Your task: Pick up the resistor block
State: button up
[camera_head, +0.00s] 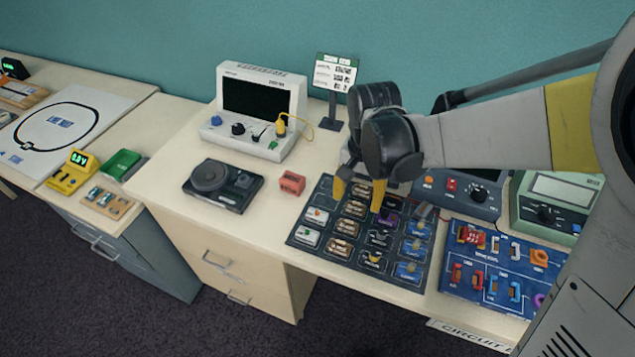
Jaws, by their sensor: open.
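A dark component mat (296,238) on the pale desk holds several small blocks in rows. I cannot read their labels, so I cannot tell for certain which is the resistor block. Several tan-brown blocks stand in the second column, such as one tan-brown block (346,227). White blocks (308,238) are at the left, dark ones in the third column and blue ones (408,270) at the right. My gripper (358,196) is over the back part of the mat, its yellow fingers pointing down, apart and with nothing seen held. It hides the back blocks.
A blue board (462,284) with coloured parts lies right of the mat. A grey instrument (456,202) and a green meter (543,215) stand behind it. A red block (292,183), a black turntable-like device (222,186) and a white oscilloscope-like unit (262,80) are left.

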jog(key=b, duration=0.2)
send_over(348, 225)
jog(key=f, duration=0.5)
jog(key=shift+w+d+f, duration=0.1)
jog(key=shift+d+f, duration=0.05)
jog(key=shift+d, duration=0.1)
jog(key=f+b, duration=0.2)
jog(key=f, duration=0.4)
jog(key=shift+a+f, duration=0.1)
jog(key=shift+a, duration=0.1)
jog(key=c, duration=0.9)
